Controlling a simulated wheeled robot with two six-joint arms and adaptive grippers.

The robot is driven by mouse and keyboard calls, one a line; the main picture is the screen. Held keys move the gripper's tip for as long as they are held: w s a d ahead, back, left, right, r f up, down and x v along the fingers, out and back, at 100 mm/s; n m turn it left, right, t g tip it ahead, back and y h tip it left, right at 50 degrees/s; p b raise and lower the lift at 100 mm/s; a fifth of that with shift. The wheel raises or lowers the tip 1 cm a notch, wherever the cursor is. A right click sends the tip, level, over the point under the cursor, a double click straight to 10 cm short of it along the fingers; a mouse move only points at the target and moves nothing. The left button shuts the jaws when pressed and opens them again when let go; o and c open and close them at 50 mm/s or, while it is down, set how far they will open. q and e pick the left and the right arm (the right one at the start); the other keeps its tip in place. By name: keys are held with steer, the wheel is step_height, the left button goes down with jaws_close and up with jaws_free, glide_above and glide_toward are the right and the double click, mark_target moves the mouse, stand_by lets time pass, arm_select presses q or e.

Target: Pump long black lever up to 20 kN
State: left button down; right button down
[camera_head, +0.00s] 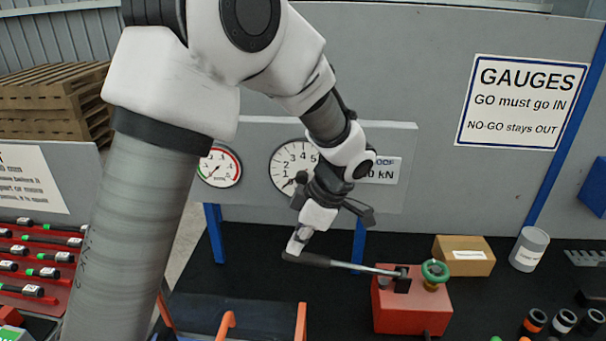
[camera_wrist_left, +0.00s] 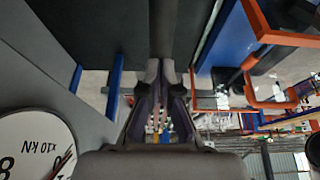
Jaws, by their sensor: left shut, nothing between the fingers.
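The long lever (camera_head: 352,267) slopes gently from the red pump block (camera_head: 412,305) up to the left and ends in a black grip (camera_head: 306,259). My left gripper (camera_head: 294,250) points down at the free end of that grip, touching it or just above it. Its fingers are shut with nothing between them. In the left wrist view the fingertips (camera_wrist_left: 163,66) meet at the end of a dark bar (camera_wrist_left: 163,28), probably the lever grip. The large dial gauge (camera_head: 284,163) is partly hidden by my arm. It also shows in the left wrist view (camera_wrist_left: 30,150), cut off, and its reading is unclear.
A green knob (camera_head: 435,270) sits on the pump block. A cardboard box (camera_head: 464,255) and a grey cylinder (camera_head: 529,249) stand behind it to the right. A smaller gauge (camera_head: 220,167) is on the panel. Orange hooks (camera_head: 227,325) stand at the front.

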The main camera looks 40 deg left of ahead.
arm_select(q)
steer(key=shift+a+f+b, duration=0.1)
steer(key=shift+f+b, duration=0.5)
steer(key=shift+f, duration=0.1)
steer(key=shift+s, duration=0.1)
steer(key=shift+f+b, duration=0.55)
steer(key=shift+f, duration=0.15)
steer(key=shift+a+f+b, duration=0.1)
steer(key=shift+f+b, duration=0.35)
steer(key=shift+f, duration=0.05)
steer(key=p+v, duration=0.3)
steer(key=a+p+v, duration=0.1)
steer(key=p+v, duration=0.2)
steer(key=v, duration=0.1)
steer(key=p+v, duration=0.3)
steer(key=v, duration=0.1)
steer(key=shift+s+a+r, duration=0.15)
steer(key=shift+s+r, duration=0.15)
steer(key=shift+s, duration=0.05)
steer(key=shift+s+f, duration=0.1)
